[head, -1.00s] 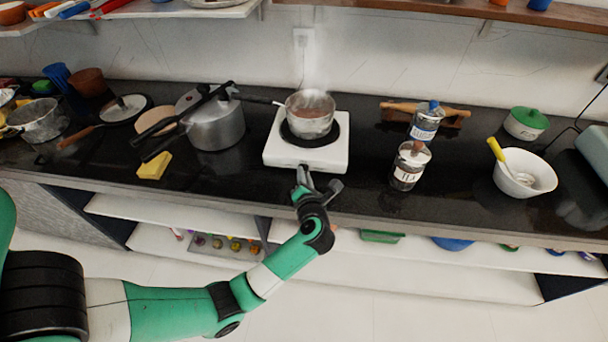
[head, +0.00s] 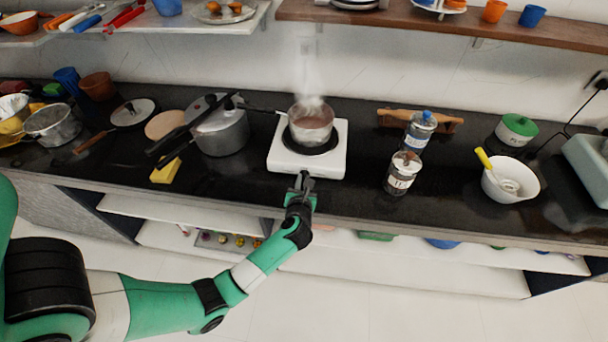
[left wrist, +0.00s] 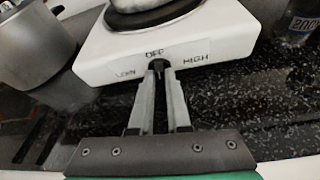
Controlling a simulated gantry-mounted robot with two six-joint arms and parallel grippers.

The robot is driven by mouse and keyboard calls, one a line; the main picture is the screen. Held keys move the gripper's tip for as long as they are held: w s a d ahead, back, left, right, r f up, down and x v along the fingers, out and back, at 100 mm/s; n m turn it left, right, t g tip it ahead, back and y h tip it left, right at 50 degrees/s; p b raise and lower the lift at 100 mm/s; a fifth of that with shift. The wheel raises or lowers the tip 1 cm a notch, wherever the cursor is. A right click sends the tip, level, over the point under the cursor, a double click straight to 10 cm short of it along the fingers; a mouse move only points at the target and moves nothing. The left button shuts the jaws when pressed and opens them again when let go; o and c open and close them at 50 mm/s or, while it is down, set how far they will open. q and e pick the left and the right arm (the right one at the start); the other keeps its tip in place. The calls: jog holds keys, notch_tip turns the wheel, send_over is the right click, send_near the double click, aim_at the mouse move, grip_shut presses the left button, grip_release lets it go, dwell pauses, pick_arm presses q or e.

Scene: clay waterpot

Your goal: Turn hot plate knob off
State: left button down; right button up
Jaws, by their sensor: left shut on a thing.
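The white hot plate (head: 283,160) stands near the front edge of the dark counter. A steaming pot (head: 311,131) sits on its burner. In the left wrist view, the hot plate (left wrist: 107,62) has LOW, OFF and HIGH printed around a small dark knob (left wrist: 157,66) on its front. My left gripper (head: 303,178) is at the front of the hot plate; it also shows in the left wrist view (left wrist: 160,72). Its fingers are shut on the knob, below the OFF label. The fingertips hide most of the knob, so its pointing direction cannot be told. My right gripper is not in view.
A pressure cooker (head: 221,133) and a yellow sponge (head: 165,172) are left of the hot plate.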

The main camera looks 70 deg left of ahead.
pick_arm(q)
jog(key=shift+n+t+p, duration=0.3)
jog(key=shift+n+p, duration=0.3)
jog(key=shift+p, duration=0.05)
jog(key=c, duration=0.9)
grip_release()
jog(key=shift+h, duration=0.3)
jog(key=p+v, duration=0.4)
jog(key=v, duration=0.7)
jog(key=shift+s+d, duration=0.2)
jog(key=shift+d, duration=0.05)
